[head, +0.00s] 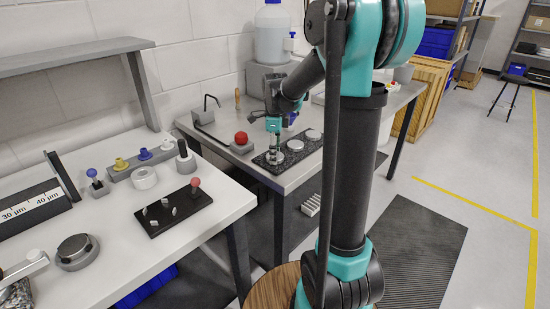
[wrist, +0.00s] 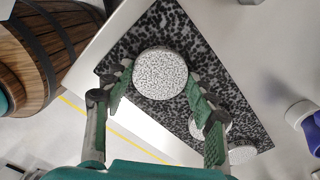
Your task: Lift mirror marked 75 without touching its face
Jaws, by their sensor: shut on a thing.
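Three round mirrors stand in a row on a black speckled plate (head: 259,160), which also shows in the wrist view (wrist: 122,47). My gripper (head: 275,148) points down at the nearest mirror (head: 276,158). In the wrist view my gripper (wrist: 158,78) has its green fingers on either side of this mirror (wrist: 160,74), shut on its rim. Its flat face shows a speckled pattern and looks uncovered by the fingers. The second mirror (head: 295,145) and third mirror (head: 314,135) stand beyond.
A red ball on a grey block (head: 241,140) stands left of the plate. A large plastic bottle (head: 272,35) is behind. The nearer white bench holds a black tray (head: 175,210) with small pieces. A wooden barrel (wrist: 50,50) is beside the table in the wrist view.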

